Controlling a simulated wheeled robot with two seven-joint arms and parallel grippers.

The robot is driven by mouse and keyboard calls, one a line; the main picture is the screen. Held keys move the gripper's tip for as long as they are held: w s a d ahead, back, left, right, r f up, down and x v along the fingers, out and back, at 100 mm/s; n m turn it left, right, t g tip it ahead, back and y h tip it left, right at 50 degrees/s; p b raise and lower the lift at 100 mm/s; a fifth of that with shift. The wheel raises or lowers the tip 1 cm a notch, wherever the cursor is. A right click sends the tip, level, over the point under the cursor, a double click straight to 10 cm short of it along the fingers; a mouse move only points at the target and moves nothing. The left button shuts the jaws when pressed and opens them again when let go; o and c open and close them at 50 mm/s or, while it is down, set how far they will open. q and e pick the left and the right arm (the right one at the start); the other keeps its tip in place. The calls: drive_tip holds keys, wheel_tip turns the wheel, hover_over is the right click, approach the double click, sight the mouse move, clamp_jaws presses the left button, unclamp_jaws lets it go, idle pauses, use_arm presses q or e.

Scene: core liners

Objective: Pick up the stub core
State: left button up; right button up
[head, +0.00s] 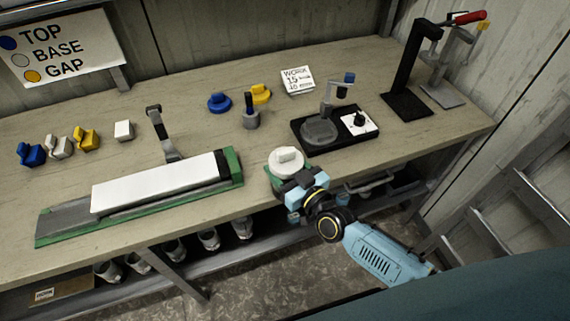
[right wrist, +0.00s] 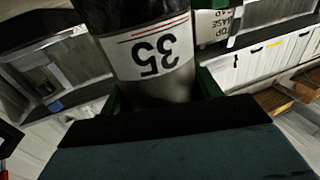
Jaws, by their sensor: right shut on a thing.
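My right gripper (head: 284,178) is at the front edge of the bench, shut on a short upright core. In the head view only the core's round white cap with a raised tab (head: 286,158) shows clearly. In the right wrist view the core (right wrist: 158,84) is a grey cylinder with a white band marked 35 and a red line. It stands between the green-edged fingers, and the dark wrist body hides its lower part. I take it to be the stub core. Whether it touches the bench cannot be told. My left gripper is not in view.
A long white liner (head: 160,183) lies in a green-ended cradle to the left. A black-based device (head: 335,130) stands to the right, with a red-handled press (head: 440,60) behind. Blue (head: 219,102) and yellow caps (head: 260,94) lie further back. Several cups stand on the lower shelf.

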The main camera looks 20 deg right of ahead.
drive_tip(key=o, duration=1.5)
drive_tip(key=shift+r, duration=0.1)
drive_tip(key=v, duration=1.3)
drive_tip(key=shift+s, duration=0.2)
